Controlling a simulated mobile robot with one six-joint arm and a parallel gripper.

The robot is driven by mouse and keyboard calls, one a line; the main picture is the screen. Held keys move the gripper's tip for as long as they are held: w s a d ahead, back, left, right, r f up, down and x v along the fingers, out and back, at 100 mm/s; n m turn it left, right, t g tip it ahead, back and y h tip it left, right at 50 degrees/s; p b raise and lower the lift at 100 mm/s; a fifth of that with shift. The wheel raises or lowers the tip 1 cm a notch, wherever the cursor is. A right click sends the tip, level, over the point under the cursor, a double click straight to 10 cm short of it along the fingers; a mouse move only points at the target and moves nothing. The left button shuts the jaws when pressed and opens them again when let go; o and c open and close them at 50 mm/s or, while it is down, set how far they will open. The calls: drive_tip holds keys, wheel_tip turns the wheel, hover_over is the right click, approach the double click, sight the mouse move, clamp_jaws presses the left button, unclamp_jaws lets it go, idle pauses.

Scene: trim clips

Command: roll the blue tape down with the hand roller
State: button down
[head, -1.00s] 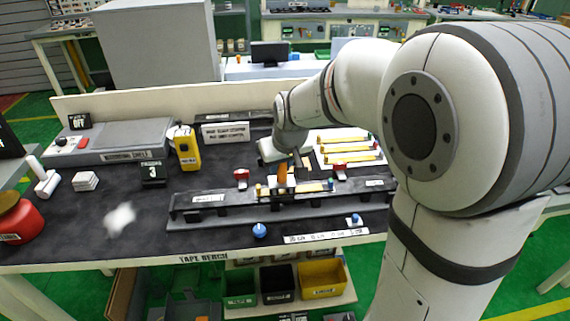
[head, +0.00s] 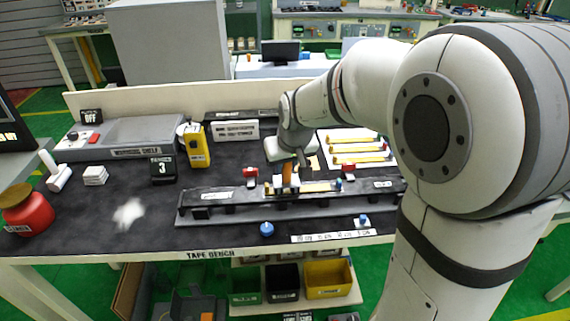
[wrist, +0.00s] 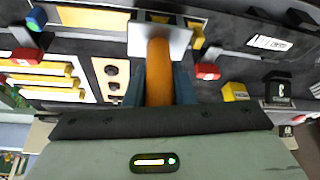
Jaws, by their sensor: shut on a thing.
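My gripper (wrist: 171,88) is shut on the orange handle of the hand roller (wrist: 158,75). The roller's pale head (wrist: 178,40) is over the strip on the long dark fixture, between the two red clamps. In the head view the roller's orange handle (head: 288,173) shows below my wrist, at the middle of the fixture (head: 230,209). Yellowish stretches of the strip (head: 315,187) show on either side of the roller. The head hides the strip beneath it, and I cannot tell whether it touches. I cannot clearly make out the blue tape.
Red clamps (head: 250,172) (head: 320,170) stand behind the strip. Yellow strips lie on a white board (head: 355,135) at the back right. A blue knob (head: 267,229) is in front of the fixture. A yellow device (head: 195,146) and a red container (head: 28,211) stand left.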

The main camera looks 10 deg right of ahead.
drive_tip(key=shift+s+d+f+b, duration=0.15)
drive_tip(key=shift+d+b, duration=0.35)
drive_tip(key=shift+d, duration=1.75)
drive_tip(key=shift+s+d+f+b, duration=0.15)
drive_tip(key=shift+d+b, duration=0.3)
drive_tip(key=shift+d, duration=1.75)
drive_tip(key=shift+w, duration=0.1)
drive_tip(key=shift+w+r+p, duration=0.15)
drive_tip(key=shift+r+p, duration=0.45)
drive_tip(key=shift+r, duration=0.25)
wheel_tip(320, 180, up, 7)
drive_tip(key=p, duration=0.4)
drive_tip(key=shift+f, duration=0.15)
